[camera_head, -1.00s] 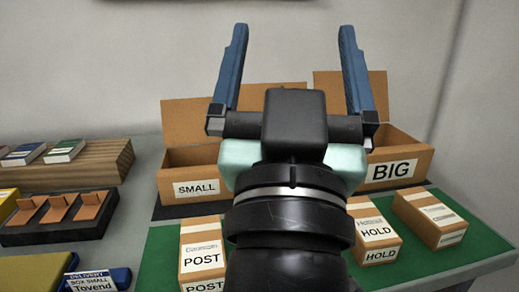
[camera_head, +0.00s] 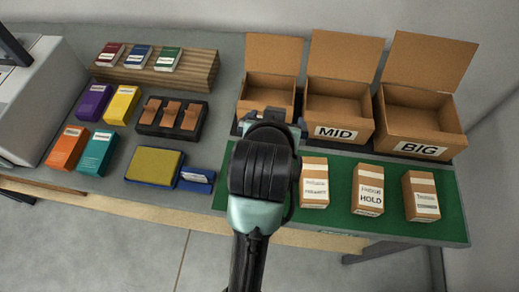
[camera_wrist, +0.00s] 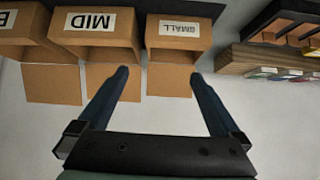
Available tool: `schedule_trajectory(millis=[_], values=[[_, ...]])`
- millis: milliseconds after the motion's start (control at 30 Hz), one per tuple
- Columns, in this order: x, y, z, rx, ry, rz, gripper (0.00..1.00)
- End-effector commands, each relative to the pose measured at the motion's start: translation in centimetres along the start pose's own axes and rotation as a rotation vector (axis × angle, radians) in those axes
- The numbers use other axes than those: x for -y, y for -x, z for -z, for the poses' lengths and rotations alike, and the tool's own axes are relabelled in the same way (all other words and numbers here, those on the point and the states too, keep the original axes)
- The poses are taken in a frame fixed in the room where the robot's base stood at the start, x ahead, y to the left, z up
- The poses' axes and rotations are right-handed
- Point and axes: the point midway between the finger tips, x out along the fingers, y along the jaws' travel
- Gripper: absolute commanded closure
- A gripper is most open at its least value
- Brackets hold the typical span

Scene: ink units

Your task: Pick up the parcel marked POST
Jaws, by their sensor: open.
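The parcel marked POST cannot be read in either current view; my arm covers the left end of the green mat (camera_head: 400,232) in the head view. Three brown parcels show on the mat: one with small unclear print (camera_head: 314,182), the HOLD parcel (camera_head: 368,190) and a right-hand parcel (camera_head: 421,195) with unclear print. My gripper (camera_wrist: 160,75) is open and empty, its blue fingers wide apart in the wrist view, over the wall behind the boxes. In the head view my arm hides the fingers.
Open cartons stand behind the mat: the MID box (camera_head: 338,131), the BIG box (camera_head: 419,150) and the SMALL box (camera_wrist: 180,30), whose label shows in the wrist view. To the left lie a black holder (camera_head: 173,118), several coloured boxes, a yellow pad (camera_head: 155,167) and a wooden block (camera_head: 155,72).

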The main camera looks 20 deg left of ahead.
Motion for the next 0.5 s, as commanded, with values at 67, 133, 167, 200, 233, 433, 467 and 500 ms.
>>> schedule_trajectory(millis=[67,133,167,200,233,433,467,500], values=[[0.8,2.0,-0.5,0.106,0.013,0.010,0.00],[1.3,2.9,-2.0,0.195,0.025,0.017,0.00],[1.5,3.3,-2.5,0.229,0.029,0.019,0.00],[1.7,3.9,-3.3,0.274,0.035,0.021,0.00],[1.8,4.2,-3.9,0.305,0.039,0.023,0.00],[2.3,6.0,-6.5,0.437,0.059,0.027,0.00],[2.3,6.1,-6.8,0.446,0.060,0.027,0.00],[2.4,6.1,-7.0,0.455,0.062,0.027,0.00]])
